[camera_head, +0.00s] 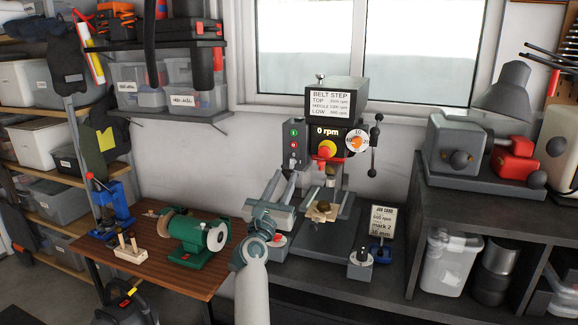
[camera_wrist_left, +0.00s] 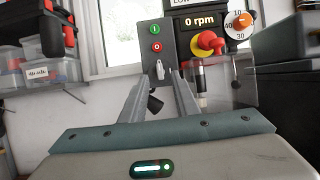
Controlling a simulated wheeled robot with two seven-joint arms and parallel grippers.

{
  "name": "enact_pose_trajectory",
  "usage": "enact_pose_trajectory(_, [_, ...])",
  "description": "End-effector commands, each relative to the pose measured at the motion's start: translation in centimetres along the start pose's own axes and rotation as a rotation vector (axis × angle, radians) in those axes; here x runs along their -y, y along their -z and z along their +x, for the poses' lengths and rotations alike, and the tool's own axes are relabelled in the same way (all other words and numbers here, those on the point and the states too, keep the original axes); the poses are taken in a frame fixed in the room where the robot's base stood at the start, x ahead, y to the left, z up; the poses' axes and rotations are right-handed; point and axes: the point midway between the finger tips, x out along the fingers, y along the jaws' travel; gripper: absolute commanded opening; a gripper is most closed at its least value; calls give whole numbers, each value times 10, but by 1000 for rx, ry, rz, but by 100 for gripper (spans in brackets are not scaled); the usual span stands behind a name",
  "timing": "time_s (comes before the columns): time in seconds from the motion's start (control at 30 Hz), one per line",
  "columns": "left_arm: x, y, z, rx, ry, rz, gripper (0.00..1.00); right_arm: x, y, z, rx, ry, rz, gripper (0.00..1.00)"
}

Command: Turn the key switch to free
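The grey control panel (camera_head: 296,142) is on the left side of the drill press head, with a green button above a red one. It also shows in the left wrist view (camera_wrist_left: 147,61). The key switch (camera_wrist_left: 160,70), a small pale metal piece, sits low on it below the red button. Whether it stands at free cannot be read. My left gripper (camera_head: 281,180) is open in front of and below the panel. In the left wrist view its two fingers (camera_wrist_left: 160,85) stand apart on either side below the switch, with no visible contact. My right gripper is not in view.
The drill press display (camera_head: 326,131) reads 0 rpm, with a red and yellow stop knob (camera_head: 326,149) beneath it. A lever (camera_head: 375,150) is at its right. A green bench grinder (camera_head: 199,236) stands on the wooden bench. A job card (camera_head: 381,221) stands at the right.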

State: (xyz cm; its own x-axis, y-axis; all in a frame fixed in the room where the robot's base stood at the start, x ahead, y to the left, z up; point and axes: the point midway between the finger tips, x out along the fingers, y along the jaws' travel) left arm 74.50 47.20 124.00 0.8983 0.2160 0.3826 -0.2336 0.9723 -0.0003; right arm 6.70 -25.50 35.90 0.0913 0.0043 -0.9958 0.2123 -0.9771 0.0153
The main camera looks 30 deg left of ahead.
Motion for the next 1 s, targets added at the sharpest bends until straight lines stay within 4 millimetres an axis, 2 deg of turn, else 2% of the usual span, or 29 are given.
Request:
enact_pose_trajectory(0.1, [-1,-2,21,-1,0,1,28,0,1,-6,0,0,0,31])
enact_pose_trajectory(0.3, [0,0,41,-1,0,0,28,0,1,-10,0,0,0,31])
enact_pose_trajectory(0.73, [0,0,47,0,0,0,28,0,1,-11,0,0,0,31])
enact_pose_trajectory(0.77, [0,0,47,-1,0,0,23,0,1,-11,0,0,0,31])
enact_pose_trajectory(0.87, [0,0,47,-1,0,0,0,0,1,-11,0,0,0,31])
enact_pose_trajectory(1.0, [0,0,47,-1,0,0,0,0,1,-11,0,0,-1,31])
